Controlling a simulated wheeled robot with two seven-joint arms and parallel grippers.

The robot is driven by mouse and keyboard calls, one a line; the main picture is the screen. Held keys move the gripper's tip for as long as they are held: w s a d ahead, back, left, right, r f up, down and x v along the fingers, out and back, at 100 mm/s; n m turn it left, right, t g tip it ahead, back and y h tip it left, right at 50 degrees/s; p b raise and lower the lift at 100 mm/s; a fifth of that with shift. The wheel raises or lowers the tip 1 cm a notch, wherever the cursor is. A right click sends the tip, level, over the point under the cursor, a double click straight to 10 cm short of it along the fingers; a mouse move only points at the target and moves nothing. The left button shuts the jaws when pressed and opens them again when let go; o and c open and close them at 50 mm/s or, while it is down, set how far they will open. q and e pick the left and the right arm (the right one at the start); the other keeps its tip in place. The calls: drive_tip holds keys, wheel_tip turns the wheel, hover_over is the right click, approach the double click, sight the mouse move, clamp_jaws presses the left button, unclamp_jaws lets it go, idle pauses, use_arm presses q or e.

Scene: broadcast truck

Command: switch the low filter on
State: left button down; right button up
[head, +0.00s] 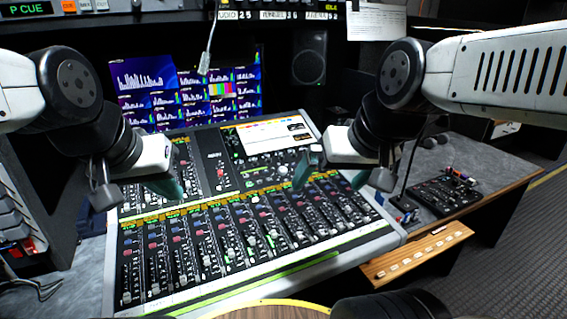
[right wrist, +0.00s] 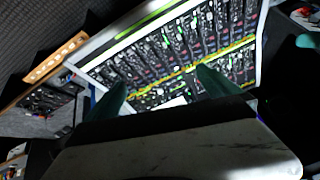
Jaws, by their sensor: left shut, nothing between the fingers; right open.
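The mixing console (head: 246,290) fills the middle of the head view, with rows of faders, knobs and small buttons. The low filter switch is too small to single out among them. My left gripper (head: 178,192) is shut and empty above the left part of the console. My right gripper (head: 301,172) is open above the console's upper right part. In the right wrist view, its two green fingers (right wrist: 160,92) stand apart over the channel strips, with nothing between them. I cannot tell whether any fingertip touches the panel.
To the right are a small black control box (head: 446,195) and a wooden strip with light buttons (head: 418,252). A thin microphone (head: 206,62) hangs above the console. Dark floor lies at right.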

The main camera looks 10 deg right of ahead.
clamp_jaws()
idle(0.5)
idle(1.3)
